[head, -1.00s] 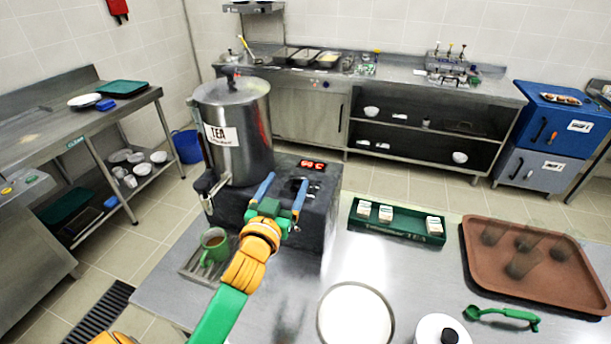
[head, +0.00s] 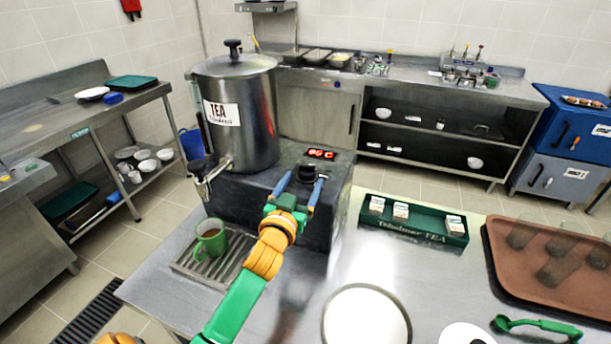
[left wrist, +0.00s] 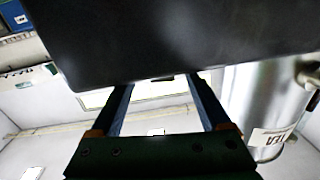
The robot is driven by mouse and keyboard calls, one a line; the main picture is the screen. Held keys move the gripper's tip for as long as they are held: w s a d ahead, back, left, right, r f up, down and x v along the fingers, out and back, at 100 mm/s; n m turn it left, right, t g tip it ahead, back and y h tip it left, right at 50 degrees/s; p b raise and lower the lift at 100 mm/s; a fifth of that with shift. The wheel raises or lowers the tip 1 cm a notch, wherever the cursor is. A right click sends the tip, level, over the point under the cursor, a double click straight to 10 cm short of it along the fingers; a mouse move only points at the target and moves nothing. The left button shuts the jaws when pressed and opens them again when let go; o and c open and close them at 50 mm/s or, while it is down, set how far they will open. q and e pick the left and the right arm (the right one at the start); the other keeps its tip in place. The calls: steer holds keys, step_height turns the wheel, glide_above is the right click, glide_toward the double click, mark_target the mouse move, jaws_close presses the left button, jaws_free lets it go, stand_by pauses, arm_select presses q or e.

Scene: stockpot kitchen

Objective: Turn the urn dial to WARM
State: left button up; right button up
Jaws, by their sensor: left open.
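The tea urn (head: 262,110) is a steel cylinder with a TEA label, standing on a dark base (head: 240,198). The black dial (head: 307,171) is on the base below a red lit display (head: 321,153). My left gripper (head: 304,178) is open, its two blue fingers at the front of the base, one each side of the dial in the head view. I cannot tell whether they touch it. In the left wrist view the fingers (left wrist: 158,82) reach to the dark base (left wrist: 190,35), and the dial is hidden. The dial's markings are too small to read. My right gripper is not in view.
A green mug (head: 211,240) stands on the drip tray (head: 190,264) below the urn's tap (head: 208,178). A green tea box (head: 412,222), a brown tray (head: 560,285) and a round white item (head: 366,318) are to the right on the steel counter.

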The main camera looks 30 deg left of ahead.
mark_target(307, 177)
arm_select(q)
steer(key=shift+x, duration=1.7)
steer(key=shift+s, duration=0.1)
steer(key=shift+c, duration=0.2)
jaws_close()
steer(key=n+y+b, duration=0.1)
steer(key=b, duration=0.1)
steer(key=n+g+y+b, duration=0.1)
steer(key=y, duration=0.1)
steer(key=shift+d+f+b, duration=0.2)
steer(key=shift+f+b, duration=0.1)
steer(key=shift+b, duration=0.05)
steer(key=shift+r+n+g+y+b, duration=0.25)
steer(key=shift+n+g+y+b, duration=0.2)
steer(key=shift+y, duration=0.25)
steer(key=shift+r, duration=0.1)
steer(key=shift+o, duration=0.2)
jaws_free()
